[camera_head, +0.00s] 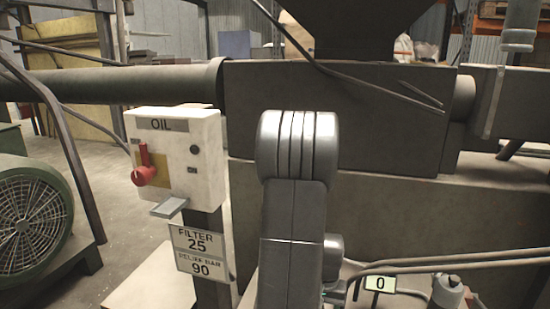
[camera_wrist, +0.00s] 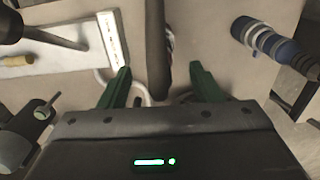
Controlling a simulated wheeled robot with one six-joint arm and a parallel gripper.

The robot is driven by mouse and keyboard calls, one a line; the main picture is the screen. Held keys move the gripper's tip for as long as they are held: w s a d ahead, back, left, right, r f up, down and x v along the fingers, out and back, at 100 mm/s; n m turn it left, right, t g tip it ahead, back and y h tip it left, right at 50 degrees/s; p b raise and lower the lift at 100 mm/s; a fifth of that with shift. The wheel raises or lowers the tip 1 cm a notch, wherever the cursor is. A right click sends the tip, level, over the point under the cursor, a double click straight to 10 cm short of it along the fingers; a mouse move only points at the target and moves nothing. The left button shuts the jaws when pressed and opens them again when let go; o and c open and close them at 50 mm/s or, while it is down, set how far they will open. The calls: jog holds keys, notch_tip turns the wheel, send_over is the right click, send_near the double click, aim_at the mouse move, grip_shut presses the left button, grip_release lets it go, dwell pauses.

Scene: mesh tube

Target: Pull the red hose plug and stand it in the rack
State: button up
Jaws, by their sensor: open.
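My gripper (camera_wrist: 161,76) shows in the wrist view as two green fingers, spread apart. A dark upright hose or bar (camera_wrist: 158,45) shows in the gap between them; I cannot tell how far beyond the fingertips it is. No red plug shows in the wrist view. In the head view the only clear red thing is a knob (camera_head: 144,175) on the front of the OIL box, which looks like a switch. I cannot make out the hose plug or the rack for sure. My own arm fills the middle of the head view and hides what is behind it.
The white OIL box (camera_head: 175,160) stands on a post left of my arm. A green fan housing (camera_head: 30,215) is at far left. A "0" tag (camera_head: 380,284) is at lower right. In the wrist view, a blue ridged cylinder (camera_wrist: 275,45) lies right and a pale labelled plate (camera_wrist: 80,60) left.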

notch_tip(320, 180, down, 9)
jog(key=b, duration=0.6)
jog(key=shift+r, duration=0.2)
jog(key=shift+s, duration=0.1)
dwell(0.8)
jog(key=shift+c, duration=0.2)
grip_shut()
jog(key=shift+r+p, duration=2.5)
jog(key=shift+r, duration=0.55)
